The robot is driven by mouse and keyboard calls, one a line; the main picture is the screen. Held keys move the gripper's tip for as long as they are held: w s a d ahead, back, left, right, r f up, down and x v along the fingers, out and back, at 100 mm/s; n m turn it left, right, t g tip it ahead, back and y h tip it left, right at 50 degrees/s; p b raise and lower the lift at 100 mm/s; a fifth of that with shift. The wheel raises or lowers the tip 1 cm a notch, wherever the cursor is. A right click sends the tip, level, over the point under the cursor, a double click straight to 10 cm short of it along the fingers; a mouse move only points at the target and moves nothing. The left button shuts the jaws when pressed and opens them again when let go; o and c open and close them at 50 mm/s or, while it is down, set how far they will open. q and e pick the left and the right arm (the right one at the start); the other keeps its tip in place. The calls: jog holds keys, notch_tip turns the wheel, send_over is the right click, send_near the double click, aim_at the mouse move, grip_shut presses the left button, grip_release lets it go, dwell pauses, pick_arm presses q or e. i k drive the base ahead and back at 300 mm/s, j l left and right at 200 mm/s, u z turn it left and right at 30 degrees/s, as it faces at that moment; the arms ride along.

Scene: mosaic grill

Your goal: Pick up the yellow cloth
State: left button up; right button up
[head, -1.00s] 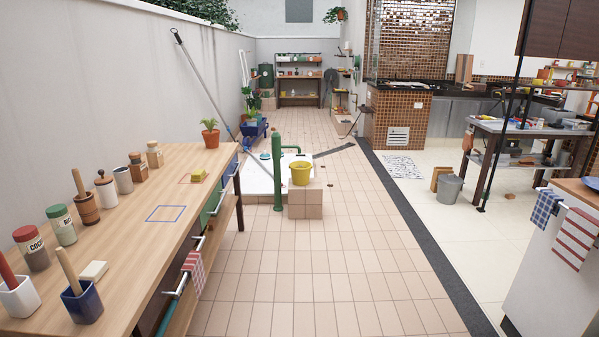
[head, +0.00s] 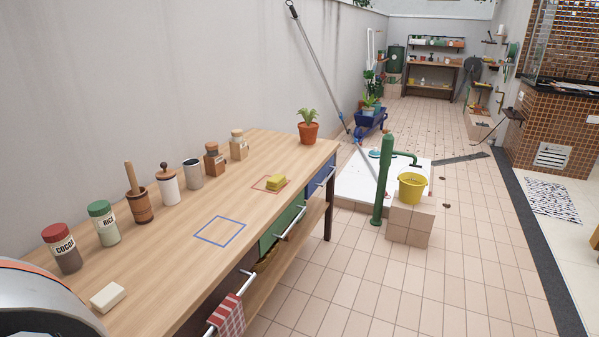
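A small yellow block-shaped item (head: 276,183) lies on the wooden counter (head: 205,275), inside a thin red outline. It looks like a folded cloth or a sponge; I cannot tell which. No other yellow cloth is visible. Neither of my grippers shows in the head view. Only a grey rounded part of my own body shows at the lower left edge, and nothing touches the yellow item.
An empty blue outlined square (head: 220,231) and a white block (head: 108,297) lie nearer on the counter. Jars, a mortar and a potted plant (head: 308,127) line its back. A red checked towel (head: 227,317) hangs in front.

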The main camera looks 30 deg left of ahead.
aim_at(277, 181)
jog(key=i+u, duration=0.2)
jog(key=i, duration=0.25)
jog(key=i+l+u, duration=0.15)
jog(key=i, duration=0.25)
jog(key=i+l+u, duration=0.2)
jog(key=i, duration=0.25)
